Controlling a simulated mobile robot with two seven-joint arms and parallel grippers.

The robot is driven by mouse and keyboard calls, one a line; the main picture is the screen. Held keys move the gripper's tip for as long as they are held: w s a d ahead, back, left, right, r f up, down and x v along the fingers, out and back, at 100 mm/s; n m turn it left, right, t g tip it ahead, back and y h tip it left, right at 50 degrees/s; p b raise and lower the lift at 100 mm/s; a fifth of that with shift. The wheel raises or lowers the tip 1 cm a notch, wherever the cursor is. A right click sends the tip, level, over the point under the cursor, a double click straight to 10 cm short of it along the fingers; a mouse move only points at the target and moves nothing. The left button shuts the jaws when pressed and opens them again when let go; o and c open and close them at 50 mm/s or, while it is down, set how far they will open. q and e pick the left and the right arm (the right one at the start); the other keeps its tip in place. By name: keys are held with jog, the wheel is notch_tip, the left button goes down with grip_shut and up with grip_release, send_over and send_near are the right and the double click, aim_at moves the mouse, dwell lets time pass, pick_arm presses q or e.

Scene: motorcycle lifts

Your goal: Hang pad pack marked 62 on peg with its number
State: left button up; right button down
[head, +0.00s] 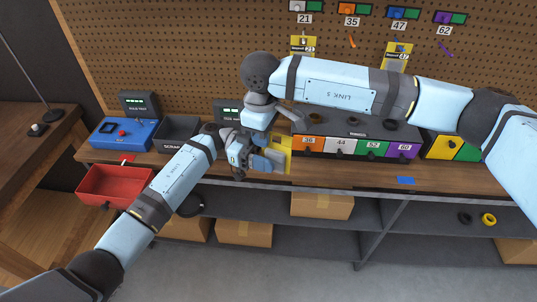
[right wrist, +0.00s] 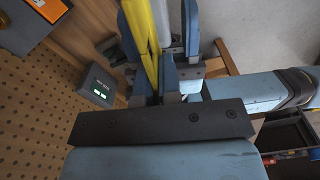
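A yellow pad pack (head: 287,154) is at the fingers of my left gripper (head: 268,160), above the bench front; its number is hidden. My left gripper appears shut on it. My right gripper (head: 262,137) reaches down from above, close to the left one and partly hidden. In the right wrist view, the yellow pack (right wrist: 140,40) stands edge-on between the fingers of my right gripper (right wrist: 165,50); whether they clamp it is unclear. The peg marked 62 (head: 445,48) is at the upper right of the pegboard (head: 180,45) and holds no pack.
Yellow packs hang at 21 (head: 303,46) and 47 (head: 397,57). Below are a numbered drawer unit (head: 355,146), a blue device (head: 122,134), a scrap bin (head: 177,132) and a red bin (head: 113,187). My right arm crosses before the pegboard.

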pick_arm(q)
jog(key=c, duration=0.7)
jog(key=shift+c, duration=0.6)
pick_arm(e)
jog(key=c, duration=1.8)
grip_release()
pick_arm(q)
grip_shut()
pick_arm(e)
jog(key=o, duration=0.6)
jog(key=shift+c, duration=0.2)
